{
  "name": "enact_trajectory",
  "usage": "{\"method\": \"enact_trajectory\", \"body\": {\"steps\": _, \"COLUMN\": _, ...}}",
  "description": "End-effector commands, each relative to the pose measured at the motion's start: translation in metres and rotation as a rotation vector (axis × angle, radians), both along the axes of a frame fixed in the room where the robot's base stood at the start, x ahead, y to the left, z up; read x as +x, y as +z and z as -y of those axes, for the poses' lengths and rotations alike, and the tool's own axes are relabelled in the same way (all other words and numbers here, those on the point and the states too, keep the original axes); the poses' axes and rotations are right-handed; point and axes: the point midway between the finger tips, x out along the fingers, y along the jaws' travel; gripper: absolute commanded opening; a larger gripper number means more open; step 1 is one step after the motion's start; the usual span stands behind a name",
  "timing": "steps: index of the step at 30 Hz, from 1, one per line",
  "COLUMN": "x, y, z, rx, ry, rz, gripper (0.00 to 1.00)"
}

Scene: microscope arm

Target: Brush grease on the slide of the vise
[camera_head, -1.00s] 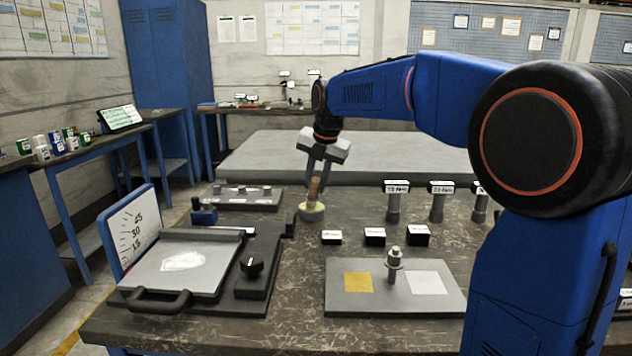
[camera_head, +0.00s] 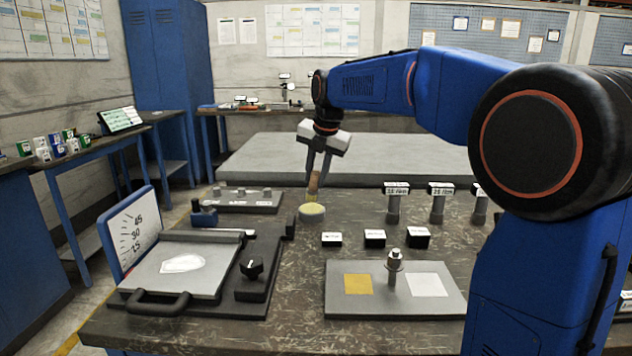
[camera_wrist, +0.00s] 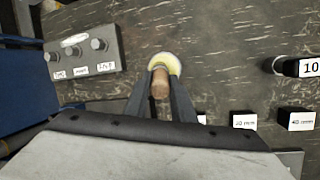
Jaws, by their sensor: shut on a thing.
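My gripper (camera_head: 318,174) is shut on a brush (camera_head: 315,185) with a brown handle, held nearly upright. Its yellowish tip is just above a round pot of pale yellow grease (camera_head: 312,213); I cannot tell whether it still touches. In the wrist view, the brush handle (camera_wrist: 160,84) is between the fingers and covers part of the grease pot (camera_wrist: 172,61). A small blue fixture (camera_head: 204,213) stands left of the pot. A grey plate with a handle (camera_head: 172,272), bearing a white patch, lies front left.
A black knob (camera_head: 251,267) and an angle dial board (camera_head: 131,232) flank the plate. Several labelled blocks (camera_head: 375,238) and posts (camera_head: 437,205) stand to the right. A grey board with a peg (camera_head: 395,300) lies in front. A rack with pegs (camera_head: 243,201) is at the back left.

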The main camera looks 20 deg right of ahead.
Motion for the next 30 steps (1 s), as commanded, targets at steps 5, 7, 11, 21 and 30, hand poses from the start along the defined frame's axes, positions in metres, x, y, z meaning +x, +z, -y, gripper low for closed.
{"method": "enact_trajectory", "body": {"steps": 5, "x": 0.0, "y": 0.012, "z": 0.0, "rx": 0.0, "ry": 0.0, "rz": 0.001, "gripper": 0.0}}
{"method": "enact_trajectory", "body": {"steps": 7, "x": 0.0, "y": 0.016, "z": 0.0, "rx": 0.0, "ry": 0.0, "rz": 0.001, "gripper": 0.0}}
{"method": "enact_trajectory", "body": {"steps": 11, "x": 0.001, "y": 0.025, "z": 0.0, "rx": 0.0, "ry": 0.0, "rz": 0.001, "gripper": 0.0}}
{"method": "enact_trajectory", "body": {"steps": 21, "x": 0.0, "y": 0.043, "z": 0.0, "rx": 0.0, "ry": 0.0, "rz": 0.0, "gripper": 0.0}}
{"method": "enact_trajectory", "body": {"steps": 30, "x": 0.0, "y": 0.044, "z": 0.0, "rx": 0.0, "ry": 0.0, "rz": 0.0, "gripper": 0.0}}
